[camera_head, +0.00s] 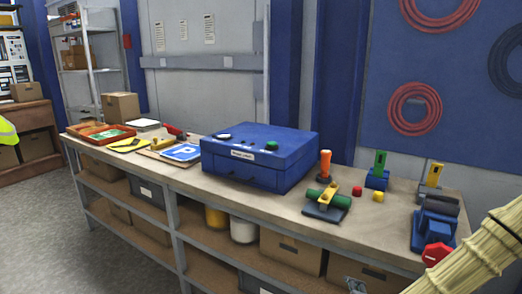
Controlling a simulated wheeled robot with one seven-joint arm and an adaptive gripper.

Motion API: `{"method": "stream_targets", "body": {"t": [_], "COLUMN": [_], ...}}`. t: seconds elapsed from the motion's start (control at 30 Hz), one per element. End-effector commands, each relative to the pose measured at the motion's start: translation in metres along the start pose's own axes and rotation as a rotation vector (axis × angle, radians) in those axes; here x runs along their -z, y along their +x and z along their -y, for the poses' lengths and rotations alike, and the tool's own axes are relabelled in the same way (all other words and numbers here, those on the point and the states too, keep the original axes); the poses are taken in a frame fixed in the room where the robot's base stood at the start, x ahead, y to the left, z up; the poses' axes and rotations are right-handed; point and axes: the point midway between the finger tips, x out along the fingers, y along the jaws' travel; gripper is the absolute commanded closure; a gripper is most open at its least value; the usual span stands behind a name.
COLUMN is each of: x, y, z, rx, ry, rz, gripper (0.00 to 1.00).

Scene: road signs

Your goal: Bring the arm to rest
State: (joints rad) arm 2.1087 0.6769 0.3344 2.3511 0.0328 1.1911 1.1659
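My gripper does not show in the head view, so its state and what it may hold are hidden from me. The workbench (290,216) runs from the left back to the right front. A closed blue case (244,176) stands on it near the middle. A blue sign with a white P (183,152) lies flat to the left of the case.
A pale ribbed object (478,250) crosses the lower right corner; I cannot tell what it is. An orange-handled tool (325,165) and a green-and-yellow device (328,200) stand right of the case. A cardboard box (120,107) stands at the back left. Grey floor (55,215) lies clear at left.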

Motion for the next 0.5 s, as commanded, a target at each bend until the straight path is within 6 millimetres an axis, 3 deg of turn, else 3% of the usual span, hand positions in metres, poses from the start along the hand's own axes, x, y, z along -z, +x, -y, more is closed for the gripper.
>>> {"method": "stream_targets", "body": {"t": [0.03,0.2,0.5], "x": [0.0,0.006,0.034], "y": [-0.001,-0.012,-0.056], "z": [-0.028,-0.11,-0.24], "rx": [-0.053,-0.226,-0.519], "ry": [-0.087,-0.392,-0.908], "rz": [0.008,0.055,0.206], "gripper": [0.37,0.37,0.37]}}
